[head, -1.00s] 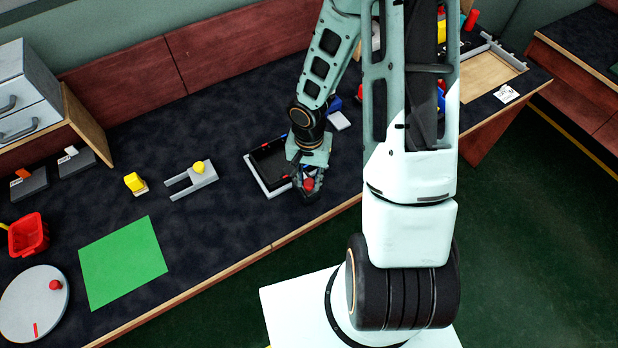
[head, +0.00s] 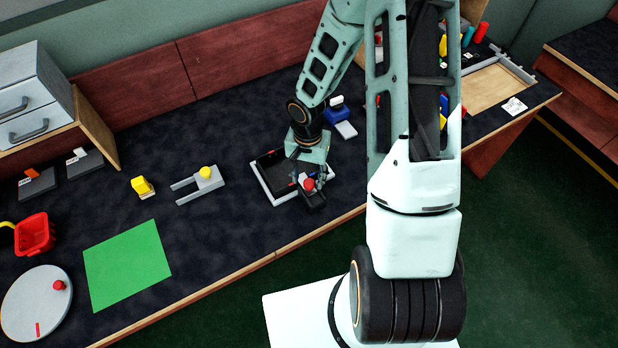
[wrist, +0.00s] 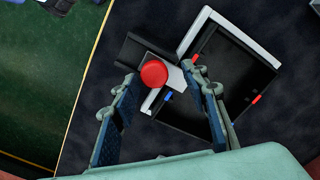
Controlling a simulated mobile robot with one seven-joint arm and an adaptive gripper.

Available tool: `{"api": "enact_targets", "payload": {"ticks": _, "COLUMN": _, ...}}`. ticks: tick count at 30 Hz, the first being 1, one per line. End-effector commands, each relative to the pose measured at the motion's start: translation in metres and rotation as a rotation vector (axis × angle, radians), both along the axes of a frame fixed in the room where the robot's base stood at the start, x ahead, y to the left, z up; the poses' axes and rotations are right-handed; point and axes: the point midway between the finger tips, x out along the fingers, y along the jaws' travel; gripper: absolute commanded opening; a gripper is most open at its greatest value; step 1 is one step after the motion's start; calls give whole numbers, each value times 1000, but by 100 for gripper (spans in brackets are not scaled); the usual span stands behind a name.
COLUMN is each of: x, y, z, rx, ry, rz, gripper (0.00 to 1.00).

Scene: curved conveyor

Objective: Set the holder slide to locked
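The holder is a black tray with a pale grey frame (head: 257,182); its frame also shows in the wrist view (wrist: 232,32). A round red knob (wrist: 154,73) sits on a grey and black piece at the holder's edge, and I take this piece to be the slide; the knob also shows in the head view (head: 309,185). A blue mark (wrist: 168,97) and red marks (wrist: 256,100) are on the holder. My gripper (wrist: 162,78) is open above it, with one finger on each side of the knob. Finger contact with the knob cannot be told.
A grey forked piece with a yellow knob (head: 206,173), a yellow block (head: 142,187) and a green mat (head: 127,264) lie to the left. A blue object (head: 338,112) stands behind the holder. The table's front edge (head: 275,255) is close to the holder.

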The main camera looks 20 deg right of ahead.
Motion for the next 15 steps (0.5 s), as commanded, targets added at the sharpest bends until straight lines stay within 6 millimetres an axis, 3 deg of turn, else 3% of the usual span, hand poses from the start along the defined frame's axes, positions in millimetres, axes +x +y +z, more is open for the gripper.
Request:
{"api": "enact_targets", "payload": {"ticks": 8, "x": -2, "y": -1, "z": 1, "rx": -1, "ry": 4, "rz": -1, "gripper": 42}}
{"api": "enact_targets", "payload": {"ticks": 15, "x": -1, "y": -2, "z": 26, "rx": -2, "ry": 0, "rz": -3, "gripper": 42}}
